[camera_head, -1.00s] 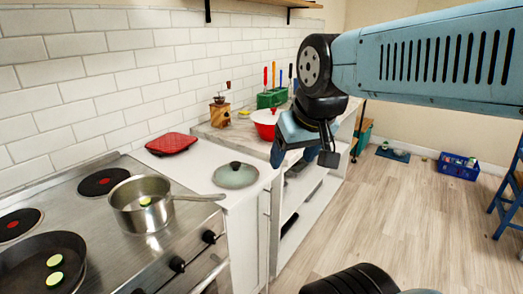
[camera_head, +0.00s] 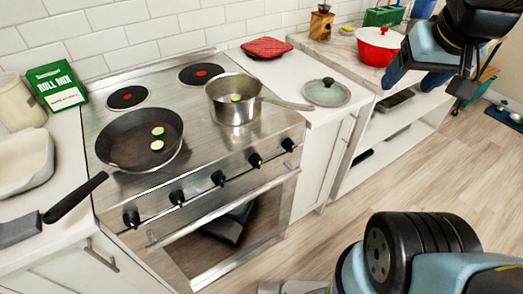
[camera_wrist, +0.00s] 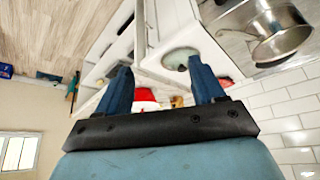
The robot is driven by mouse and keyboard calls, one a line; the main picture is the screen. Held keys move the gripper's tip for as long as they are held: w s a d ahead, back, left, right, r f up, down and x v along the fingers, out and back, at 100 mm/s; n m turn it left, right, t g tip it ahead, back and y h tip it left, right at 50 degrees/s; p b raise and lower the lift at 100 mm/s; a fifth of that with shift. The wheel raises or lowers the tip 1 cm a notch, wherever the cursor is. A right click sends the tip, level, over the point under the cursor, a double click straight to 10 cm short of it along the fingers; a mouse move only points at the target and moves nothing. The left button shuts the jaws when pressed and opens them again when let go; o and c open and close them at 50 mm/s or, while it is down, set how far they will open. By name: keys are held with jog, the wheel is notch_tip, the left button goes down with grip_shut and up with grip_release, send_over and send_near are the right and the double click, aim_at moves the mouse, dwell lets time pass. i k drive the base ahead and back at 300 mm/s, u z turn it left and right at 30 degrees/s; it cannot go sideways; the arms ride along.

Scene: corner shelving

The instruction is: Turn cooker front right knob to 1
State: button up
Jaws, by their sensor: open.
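The steel cooker (camera_head: 215,118) stands at centre left in the head view, with a row of black knobs along its front. The rightmost knob (camera_head: 288,145) sits below the saucepan (camera_head: 236,110), with another knob (camera_head: 255,161) to its left. Their settings are too small to read. The frying pan (camera_head: 140,140) is on the front left of the hob. My gripper (camera_head: 410,80) is at the upper right, away from the knobs. In the wrist view, my gripper (camera_wrist: 163,82) has its two blue fingers apart with nothing gripped.
A lid (camera_head: 326,92) lies on the counter right of the cooker. A red pot (camera_head: 377,46) stands beyond it. The oven handle (camera_head: 220,208) runs below the knobs. The saucepan handle reaches right over the counter. The floor (camera_head: 460,165) at right is clear.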

aim_at(255, 160)
jog(key=z, duration=0.25)
jog(key=k, duration=1.1)
jog(key=z, duration=0.3)
